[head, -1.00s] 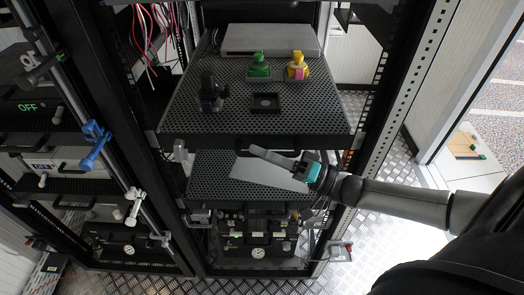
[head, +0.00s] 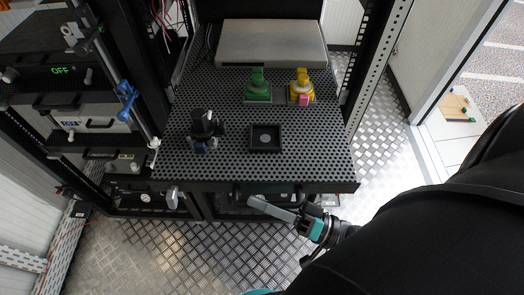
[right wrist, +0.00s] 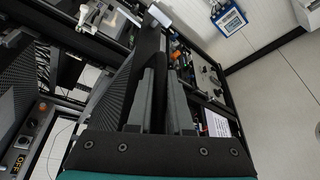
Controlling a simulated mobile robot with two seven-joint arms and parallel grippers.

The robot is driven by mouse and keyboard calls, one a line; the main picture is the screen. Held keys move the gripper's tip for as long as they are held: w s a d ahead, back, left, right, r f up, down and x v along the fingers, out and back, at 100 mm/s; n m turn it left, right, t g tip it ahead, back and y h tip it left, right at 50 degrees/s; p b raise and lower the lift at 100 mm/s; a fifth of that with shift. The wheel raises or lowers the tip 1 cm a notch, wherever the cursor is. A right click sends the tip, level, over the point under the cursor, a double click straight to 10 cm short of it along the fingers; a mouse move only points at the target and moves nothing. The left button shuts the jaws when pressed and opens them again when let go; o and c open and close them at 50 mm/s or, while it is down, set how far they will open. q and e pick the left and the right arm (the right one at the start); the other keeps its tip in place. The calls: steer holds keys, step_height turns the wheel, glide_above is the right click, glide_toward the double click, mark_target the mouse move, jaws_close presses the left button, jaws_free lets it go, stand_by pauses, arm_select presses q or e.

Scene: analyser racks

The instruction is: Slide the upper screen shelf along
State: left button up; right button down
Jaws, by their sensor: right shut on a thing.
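The upper screen shelf (head: 225,165) is a black perforated tray, pulled out of the middle rack toward me. It carries a flat grey box (head: 270,42), a green knob piece (head: 258,86), a yellow piece with a pink part (head: 302,88), a black knob piece (head: 205,130) and a square black frame (head: 265,138). My right gripper (head: 262,206) is at the shelf's front edge, shut on its dark handle, which is mostly hidden there. In the right wrist view a dark bar lies between the two grey fingers (right wrist: 165,95). My left gripper is not in view.
Checkered metal floor (head: 150,245) is open in front. A doorway is on the right. My dark arm covers the lower right.

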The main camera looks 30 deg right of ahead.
steer(key=s+a+p, duration=0.1)
steer(key=s+a, duration=0.7)
steer(key=s, duration=0.6)
steer(key=shift+a, duration=0.3)
steer(key=shift+r, duration=0.1)
steer(key=c, duration=0.8)
jaws_free()
steer(key=shift+c, duration=0.2)
steer(key=b+v, duration=0.3)
steer(key=v, duration=1.2)
steer(key=shift+s+b, duration=0.15)
steer(key=shift+b, duration=0.2)
